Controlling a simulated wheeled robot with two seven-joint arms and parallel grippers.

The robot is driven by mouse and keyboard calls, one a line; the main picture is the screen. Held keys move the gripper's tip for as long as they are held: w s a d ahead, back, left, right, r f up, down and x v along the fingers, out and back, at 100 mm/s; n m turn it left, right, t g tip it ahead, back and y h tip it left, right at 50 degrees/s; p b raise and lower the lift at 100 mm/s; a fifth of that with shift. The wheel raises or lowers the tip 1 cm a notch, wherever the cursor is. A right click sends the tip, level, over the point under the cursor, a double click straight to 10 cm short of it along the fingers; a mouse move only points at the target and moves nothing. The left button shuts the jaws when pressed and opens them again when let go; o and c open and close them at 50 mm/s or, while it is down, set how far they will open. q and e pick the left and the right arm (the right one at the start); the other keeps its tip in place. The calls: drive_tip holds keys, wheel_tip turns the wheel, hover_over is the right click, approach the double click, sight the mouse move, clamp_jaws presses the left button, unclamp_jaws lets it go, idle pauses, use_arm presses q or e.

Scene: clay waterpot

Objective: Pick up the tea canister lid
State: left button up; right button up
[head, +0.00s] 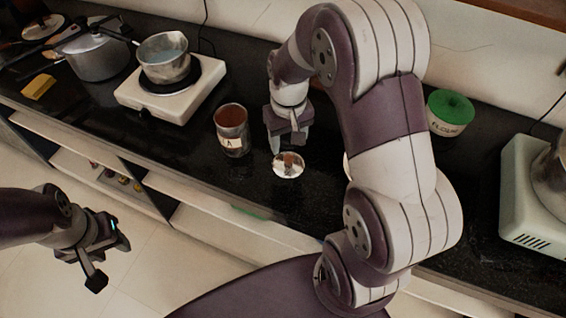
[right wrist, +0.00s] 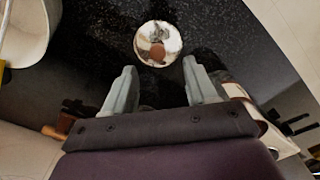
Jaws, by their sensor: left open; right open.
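The tea canister lid (head: 288,166) is a round, shiny metal disc with a brown knob, lying on the black counter. In the right wrist view the lid (right wrist: 158,43) lies beyond the open fingertips, roughly centred between them. The open canister (head: 231,130), brown inside and labelled "A", stands left of the lid. My right gripper (head: 289,143) is open and empty, above and just behind the lid in the head view; its fingers (right wrist: 160,90) are apart from the lid. My left gripper (head: 108,258) is open and empty, out over the floor in front of the counter.
A white stove (head: 172,95) with a metal pot (head: 164,58) stands behind left. A pressure cooker (head: 97,55) and a yellow block (head: 39,86) are farther left. A green-lidded jar (head: 450,112) and a white appliance (head: 532,190) are at right.

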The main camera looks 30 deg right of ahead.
sight(289, 158)
drive_tip(key=f, duration=0.7)
drive_tip(key=shift+w+d, duration=0.25)
drive_tip(key=shift+d, duration=0.05)
drive_tip(key=shift+r, duration=0.1)
clamp_jaws()
drive_tip(key=shift+r, duration=0.1)
